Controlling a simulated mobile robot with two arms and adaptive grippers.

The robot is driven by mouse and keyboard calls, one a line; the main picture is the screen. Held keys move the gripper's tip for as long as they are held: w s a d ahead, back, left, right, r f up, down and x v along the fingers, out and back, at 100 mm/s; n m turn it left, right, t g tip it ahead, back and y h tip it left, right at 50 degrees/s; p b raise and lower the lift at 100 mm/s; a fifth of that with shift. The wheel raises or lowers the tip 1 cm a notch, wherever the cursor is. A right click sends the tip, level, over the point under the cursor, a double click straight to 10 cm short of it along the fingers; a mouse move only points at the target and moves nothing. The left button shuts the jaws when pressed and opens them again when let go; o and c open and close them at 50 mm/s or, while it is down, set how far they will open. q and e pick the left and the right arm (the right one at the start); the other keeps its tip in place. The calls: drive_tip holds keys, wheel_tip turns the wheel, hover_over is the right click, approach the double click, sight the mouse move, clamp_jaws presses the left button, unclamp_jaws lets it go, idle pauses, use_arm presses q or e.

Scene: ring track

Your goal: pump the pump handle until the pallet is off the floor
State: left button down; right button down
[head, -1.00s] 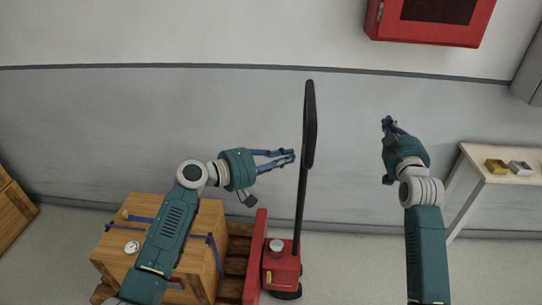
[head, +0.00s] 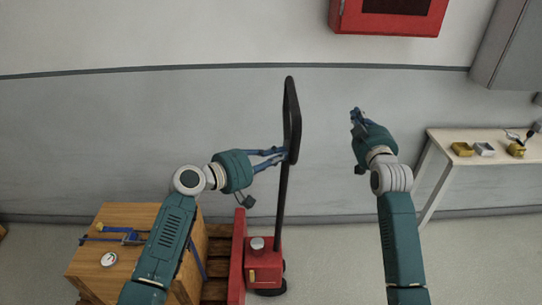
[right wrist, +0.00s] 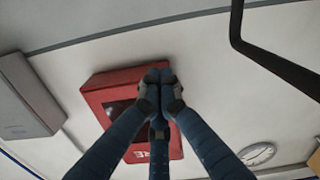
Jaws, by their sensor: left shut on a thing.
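The black pump handle (head: 291,112) rises upright from the red pump unit (head: 264,268) of the pallet truck. It also shows at the upper right of the right wrist view (right wrist: 268,58). My left gripper (head: 284,155) is shut on the handle at the lower part of its loop. The wooden pallet (head: 216,283) lies behind the truck's red upright plate, partly hidden by a crate and my left arm. Its gap to the floor cannot be made out. My right gripper (head: 357,115) is raised right of the handle, apart from it, fingertips together and empty.
A strapped wooden crate (head: 90,268) stands on the pallet. A light table (head: 484,137) with small yellow and grey items stands at the right. A red cabinet (head: 388,18) hangs on the wall; a clock (right wrist: 258,154) shows in the right wrist view. Floor right of the truck is clear.

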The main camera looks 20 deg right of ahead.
drive_tip(key=c, duration=1.5)
unclamp_jaws()
drive_tip(key=shift+a, duration=0.1)
drive_tip(key=shift+c, duration=0.2)
